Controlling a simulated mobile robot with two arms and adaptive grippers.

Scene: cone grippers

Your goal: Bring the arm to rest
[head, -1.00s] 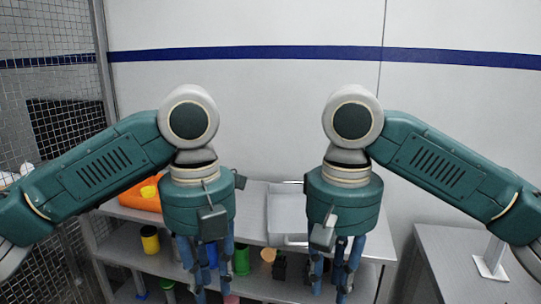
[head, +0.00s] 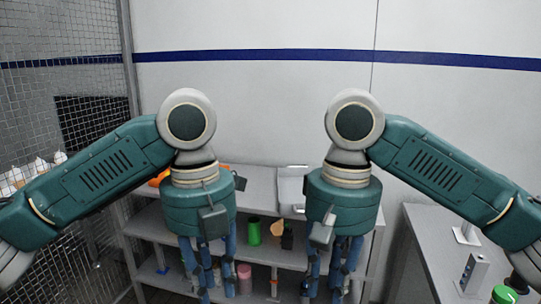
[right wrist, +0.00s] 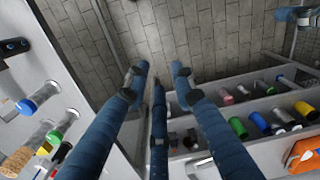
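Both of my arms are bent with the hands hanging down side by side in the head view. My left gripper (head: 215,280) has blue fingers pointing down that stand apart, with nothing seen between them. My right gripper (head: 325,275) hangs the same way. In the right wrist view, the right gripper's blue fingers (right wrist: 160,80) are spread, with only floor and shelf edges behind them. Both hands are in front of the shelf and partly cover it.
A grey shelf unit (head: 260,185) stands against the wall, with a green cup (head: 254,230) and a white tray (head: 291,190). A grey table (head: 420,245) is at the right, bearing small items. A wire mesh fence (head: 60,30) is at the left. Tiled floor (right wrist: 190,35) lies below.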

